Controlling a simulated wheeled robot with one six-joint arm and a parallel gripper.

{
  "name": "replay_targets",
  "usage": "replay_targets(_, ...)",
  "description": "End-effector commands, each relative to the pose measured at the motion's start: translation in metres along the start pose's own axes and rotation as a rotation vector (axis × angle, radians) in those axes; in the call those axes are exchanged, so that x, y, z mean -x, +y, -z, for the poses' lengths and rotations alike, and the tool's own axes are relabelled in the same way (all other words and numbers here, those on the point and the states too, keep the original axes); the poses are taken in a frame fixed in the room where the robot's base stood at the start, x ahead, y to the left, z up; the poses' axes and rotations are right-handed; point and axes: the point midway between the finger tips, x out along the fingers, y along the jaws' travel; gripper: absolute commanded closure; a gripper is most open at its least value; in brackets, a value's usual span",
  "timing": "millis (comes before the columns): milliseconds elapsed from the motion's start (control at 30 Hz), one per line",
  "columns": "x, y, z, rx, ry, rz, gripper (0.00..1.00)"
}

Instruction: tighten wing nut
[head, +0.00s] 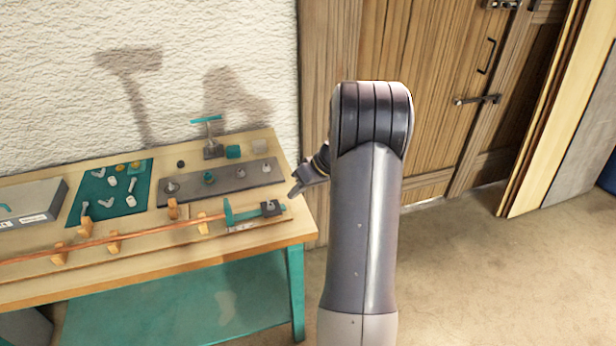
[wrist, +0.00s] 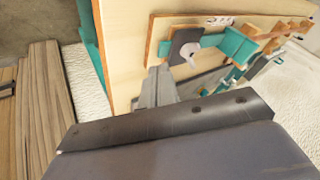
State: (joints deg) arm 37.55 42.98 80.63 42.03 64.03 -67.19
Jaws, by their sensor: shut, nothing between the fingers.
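A dark square plate (head: 273,208) sits at the right end of the wooden rail on the bench, beside a teal clamp (head: 229,212). In the wrist view a small silver piece (wrist: 190,52), which looks like the wing nut, stands on this dark plate (wrist: 178,44). Its wings are too small to make out clearly. My gripper (head: 294,192) is at the bench's right end, above and a little right of the plate, apart from it. It is shut and empty. My upright arm link hides part of the arm behind it.
A long copper-coloured lath (head: 130,235) runs left between several wooden blocks. Behind it lie a grey strip (head: 225,180) with small fittings, a teal mat (head: 88,192) with loose hardware, and a grey case (head: 30,201). A stand (head: 211,150) rises at the back.

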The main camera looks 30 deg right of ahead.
Motion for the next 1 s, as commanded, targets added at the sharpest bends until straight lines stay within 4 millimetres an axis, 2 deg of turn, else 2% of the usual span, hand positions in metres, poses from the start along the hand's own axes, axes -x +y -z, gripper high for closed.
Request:
replay_targets(100, -0.009, -0.018, 0.001, 0.002, -0.002, 0.002, 1.0)
replay_targets(300, -0.019, -0.033, 0.001, 0.0, -0.001, 0.0, 1.0)
replay_targets(1000, -0.023, -0.036, -0.002, -0.037, 0.021, -0.021, 1.0)
